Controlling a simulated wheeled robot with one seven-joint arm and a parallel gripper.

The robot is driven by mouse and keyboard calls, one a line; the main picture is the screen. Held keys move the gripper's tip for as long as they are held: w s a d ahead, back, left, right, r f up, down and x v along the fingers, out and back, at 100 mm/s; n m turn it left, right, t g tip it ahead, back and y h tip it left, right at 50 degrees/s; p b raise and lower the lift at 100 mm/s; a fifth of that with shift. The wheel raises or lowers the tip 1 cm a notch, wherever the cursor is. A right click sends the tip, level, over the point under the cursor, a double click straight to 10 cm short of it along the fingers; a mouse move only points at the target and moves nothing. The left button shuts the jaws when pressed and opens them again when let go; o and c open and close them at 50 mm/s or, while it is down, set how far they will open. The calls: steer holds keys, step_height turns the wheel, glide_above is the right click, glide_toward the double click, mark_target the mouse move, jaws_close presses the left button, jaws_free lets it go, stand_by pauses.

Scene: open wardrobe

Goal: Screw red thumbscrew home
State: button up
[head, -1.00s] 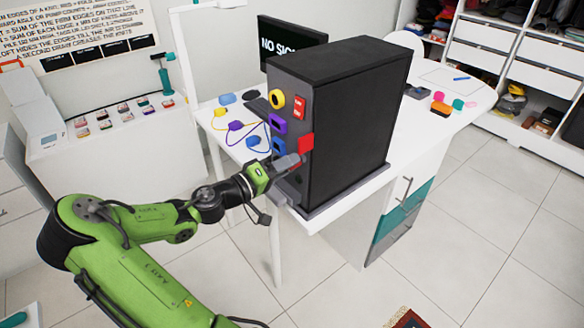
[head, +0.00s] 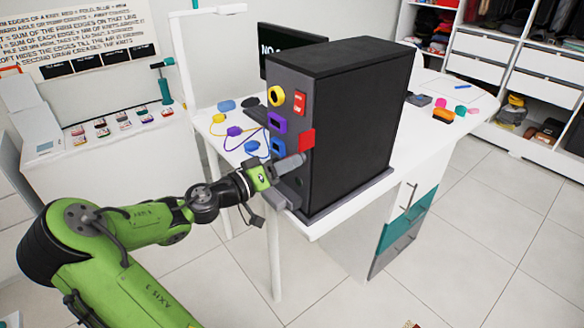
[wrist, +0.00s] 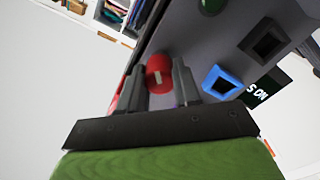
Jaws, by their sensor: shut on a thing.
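The red thumbscrew (wrist: 159,72) is a round red knob with a pale mark, on the grey front panel (wrist: 205,45) of the black tower case. In the wrist view it sits between the fingertips of my gripper (wrist: 160,66), which is shut on it. In the head view my gripper (head: 284,168) is at the lower front panel of the tower case (head: 350,125), and the thumbscrew is hidden there. How far the thumbscrew is screwed in cannot be told.
The tower stands on a white table (head: 440,122). Cables lie left of it.

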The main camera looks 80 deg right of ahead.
steer(key=shift+f+m+b, duration=0.15)
steer(key=shift+m+b, duration=0.25)
steer(key=shift+b, duration=0.05)
steer(key=shift+m+b, duration=0.6)
steer(key=shift+b, duration=0.15)
steer(key=shift+m+b, duration=0.5)
steer(key=shift+b, duration=0.2)
steer(key=shift+m+b, duration=1.1)
steer(key=shift+b, duration=0.3)
steer(key=shift+m+b, duration=1)
steer(key=shift+b, duration=0.15)
steer(key=o, duration=1.1)
